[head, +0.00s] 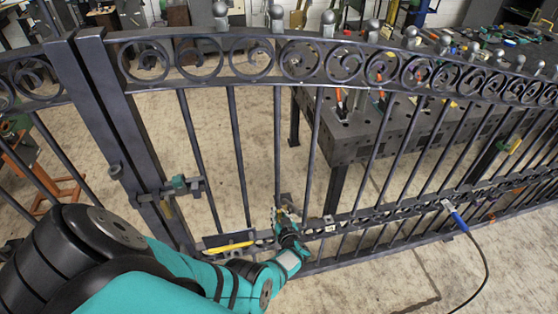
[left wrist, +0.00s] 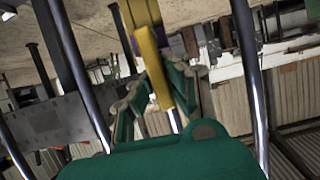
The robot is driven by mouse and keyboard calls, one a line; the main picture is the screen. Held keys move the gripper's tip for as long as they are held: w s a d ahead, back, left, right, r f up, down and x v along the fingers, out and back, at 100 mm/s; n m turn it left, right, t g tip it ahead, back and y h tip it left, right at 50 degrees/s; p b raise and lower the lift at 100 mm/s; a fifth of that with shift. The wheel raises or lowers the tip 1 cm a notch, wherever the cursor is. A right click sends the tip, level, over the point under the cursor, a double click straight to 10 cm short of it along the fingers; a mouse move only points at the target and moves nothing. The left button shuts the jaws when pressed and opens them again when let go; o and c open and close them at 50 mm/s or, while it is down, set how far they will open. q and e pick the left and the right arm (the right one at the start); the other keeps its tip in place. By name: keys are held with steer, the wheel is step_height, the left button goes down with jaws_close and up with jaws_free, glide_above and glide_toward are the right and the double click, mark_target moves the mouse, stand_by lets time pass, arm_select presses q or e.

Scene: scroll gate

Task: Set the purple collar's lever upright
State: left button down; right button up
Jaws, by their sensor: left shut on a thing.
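My left gripper (head: 284,218) reaches to the gate's lower rail in the head view. In the left wrist view its teal fingers (left wrist: 158,98) are shut around a yellow lever (left wrist: 150,62). A small purple patch, perhaps the purple collar (left wrist: 189,42), shows just beyond the lever in that view. The collar is too small and too hidden by the gripper to make out in the head view. I cannot tell the lever's exact angle to the gate. My right gripper is not in view.
The dark scroll gate (head: 235,140) spans the view, with upright bars close around my gripper. A yellow bar (head: 229,247) lies along the rail left of it. A teal-ended latch (head: 180,184) is by the post. A blue-handled tool with a cable (head: 456,217) hangs right. A workbench (head: 355,140) stands behind.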

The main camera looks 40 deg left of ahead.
arm_select(q)
steer(key=shift+w+d, duration=0.25)
steer(key=shift+d, duration=0.1)
steer(key=c, duration=1.3)
jaws_free()
steer(key=shift+s+a, duration=0.15)
steer(key=shift+a, duration=0.1)
